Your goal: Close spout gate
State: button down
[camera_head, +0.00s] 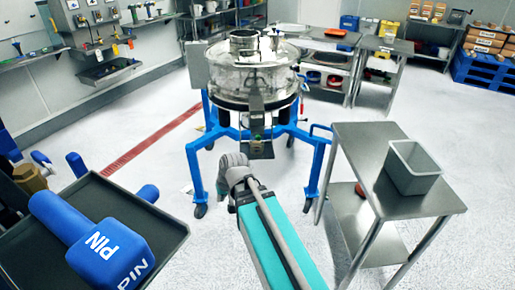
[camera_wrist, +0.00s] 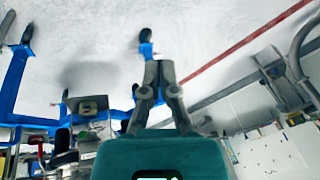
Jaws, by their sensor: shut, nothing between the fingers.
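The powder sifter (camera_head: 252,75), a round steel drum on a blue wheeled frame, stands at the centre of the head view. Its spout (camera_head: 257,125) hangs at the front, with a dark plate (camera_head: 259,149) at its lower end. I cannot tell the gate's position. My gripper (camera_head: 232,161) is just left of and below the spout in the picture. In the wrist view my gripper (camera_wrist: 158,66) is shut, with nothing between its fingertips. There, a grey boxy part (camera_wrist: 88,105), likely of the spout, lies left of the fingers, and a blue frame leg (camera_wrist: 14,85) is farther left.
A steel table (camera_head: 366,170) with a grey bin (camera_head: 413,167) stands at the right. A dark tray (camera_head: 150,222) with blue pieces marked PIN (camera_head: 95,240) is at the lower left. Shelves and benches line the back. White floor is open between them.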

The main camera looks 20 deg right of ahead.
aim_at(258, 139)
jog(key=w+d+f+m+t+y+b, duration=0.1)
jog(key=w+d+m+t+b, duration=0.1)
jog(key=w+t+b, duration=0.3)
jog(key=w+d+f+m+t+b, duration=0.1)
jog(key=w+m+t+b, duration=0.1)
jog(key=w+b, duration=0.3)
jog(key=w+d+f+m+t+y+b, duration=0.1)
jog(key=w+d+f+m+t+b, duration=0.15)
jog(key=w, duration=0.45)
jog(key=w+d+f+m+t+h+b, duration=0.2)
jog(key=d+m+h+b, duration=0.3)
jog(key=d, duration=0.4)
jog(key=w+d+f+m+t+h+b, duration=0.2)
jog(key=d+m+h+b, duration=0.3)
jog(key=d+m+b, duration=0.2)
jog(key=d+m, duration=0.2)
jog(key=d, duration=0.1)
jog(key=shift+w+d+f+m+h, duration=0.15)
jog(key=shift+w+f+m+h, duration=0.1)
jog(key=shift+m+h, duration=0.15)
jog(key=shift+t, duration=0.25)
jog(key=x, duration=1.4)
jog(key=shift+s, duration=0.1)
